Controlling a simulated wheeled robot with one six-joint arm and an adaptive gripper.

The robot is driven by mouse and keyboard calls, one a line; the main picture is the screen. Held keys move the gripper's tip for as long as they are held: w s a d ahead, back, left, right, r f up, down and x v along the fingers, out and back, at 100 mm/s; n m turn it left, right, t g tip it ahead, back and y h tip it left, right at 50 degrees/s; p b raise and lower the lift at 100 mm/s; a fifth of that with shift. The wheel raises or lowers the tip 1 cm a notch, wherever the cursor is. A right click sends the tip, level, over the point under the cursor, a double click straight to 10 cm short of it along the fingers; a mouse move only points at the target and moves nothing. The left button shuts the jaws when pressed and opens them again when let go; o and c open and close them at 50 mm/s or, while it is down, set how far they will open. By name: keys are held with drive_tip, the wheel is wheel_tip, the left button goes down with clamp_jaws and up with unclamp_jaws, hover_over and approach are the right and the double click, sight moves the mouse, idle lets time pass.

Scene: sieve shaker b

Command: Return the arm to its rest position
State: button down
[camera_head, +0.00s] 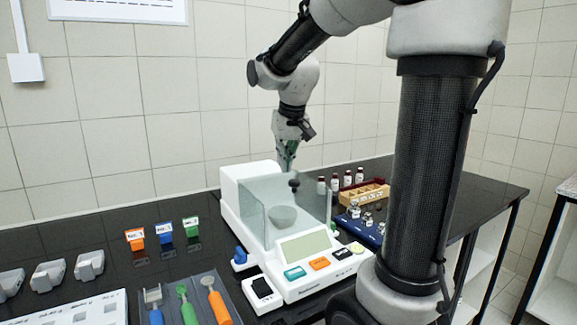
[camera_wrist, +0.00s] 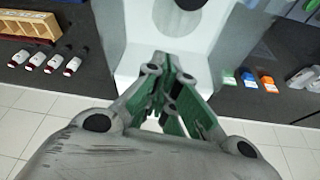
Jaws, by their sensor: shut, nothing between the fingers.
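My gripper (camera_head: 287,165) hangs pointing down above the back of the white balance in the head view. In the wrist view, my gripper (camera_wrist: 166,62) shows its green fingers shut together with nothing between them. The balance (camera_wrist: 150,50) also shows beyond the fingers in the wrist view. My arm is bent, with its upper part raised and its forearm reaching left and down over the table.
Behind the balance's right side stand several small bottles (camera_head: 347,178), a wooden rack (camera_head: 375,192) and a blue tray (camera_head: 352,228). Coloured labelled blocks (camera_head: 165,231) and a tray of tools (camera_head: 200,290) lie to the left. A tiled wall (camera_head: 90,110) closes the back.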

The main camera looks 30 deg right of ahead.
drive_tip(key=v, duration=1)
drive_tip(key=shift+n+g, duration=0.3)
drive_tip(key=shift+n, duration=0.2)
drive_tip(key=s+f, duration=0.2)
drive_tip(key=f, duration=0.1)
drive_tip(key=s+f, duration=0.1)
drive_tip(key=f, duration=0.1)
drive_tip(key=shift+s+a, duration=0.2)
drive_tip(key=shift+a, duration=0.1)
drive_tip(key=s+f, duration=0.4)
drive_tip(key=s, duration=0.4)
drive_tip(key=s+f+t, duration=0.1)
drive_tip(key=s+f, duration=0.3)
drive_tip(key=s, duration=0.4)
drive_tip(key=shift+a+n+y, duration=0.3)
drive_tip(key=shift+a+n, duration=0.1)
drive_tip(key=shift+a, duration=0.1)
